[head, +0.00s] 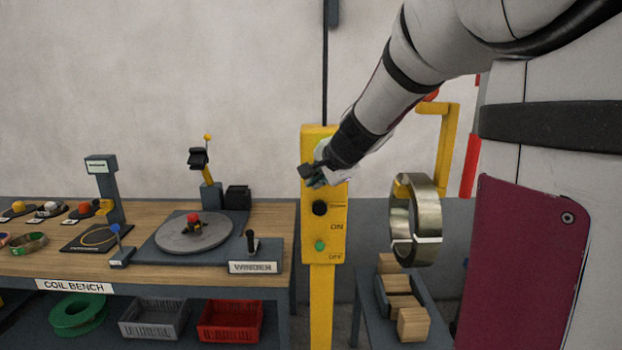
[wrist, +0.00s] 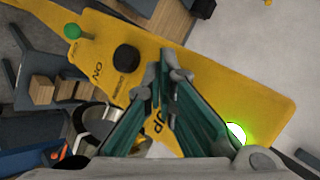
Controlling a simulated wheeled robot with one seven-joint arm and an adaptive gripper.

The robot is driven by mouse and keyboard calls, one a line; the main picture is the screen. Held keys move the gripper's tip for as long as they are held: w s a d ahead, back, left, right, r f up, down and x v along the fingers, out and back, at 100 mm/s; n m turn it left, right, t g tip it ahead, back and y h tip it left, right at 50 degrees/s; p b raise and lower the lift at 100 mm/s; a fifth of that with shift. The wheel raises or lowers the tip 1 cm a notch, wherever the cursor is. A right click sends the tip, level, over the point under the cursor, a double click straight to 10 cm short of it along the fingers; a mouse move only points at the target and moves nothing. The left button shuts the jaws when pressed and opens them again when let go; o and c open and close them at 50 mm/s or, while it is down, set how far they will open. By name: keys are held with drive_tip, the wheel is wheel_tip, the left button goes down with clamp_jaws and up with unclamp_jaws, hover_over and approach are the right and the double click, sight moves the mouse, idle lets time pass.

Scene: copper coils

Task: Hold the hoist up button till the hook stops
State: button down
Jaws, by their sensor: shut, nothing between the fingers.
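The yellow hoist control box (head: 334,228) stands on a yellow post left of my arm. My gripper (head: 313,174) is at the box's upper part, fingers shut and empty. In the wrist view the closed fingertips (wrist: 166,62) lie over the box face, beside the black down button (wrist: 126,58). The "UP" label (wrist: 155,124) shows between the fingers. The up button is not visible; whether the tips touch it, I cannot tell. A green lamp (wrist: 236,132) glows at the box's end. A large metal coil (head: 427,215) hangs on the yellow hook (head: 403,188).
Wooden blocks (head: 411,324) sit on a dark stand below the coil. A green knob (head: 320,245) is low on the box, by "ON" and "OFF". The coil bench (head: 148,264) with a winder is at left. A yellow frame (head: 447,150) stands behind the coil.

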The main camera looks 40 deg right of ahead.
drive_tip(key=shift+s+a, duration=0.3)
drive_tip(key=shift+s, duration=0.1)
drive_tip(key=shift+s+a, duration=0.7)
drive_tip(key=shift+s, duration=0.35)
drive_tip(key=shift+s+a, duration=0.7)
drive_tip(key=shift+s, duration=0.35)
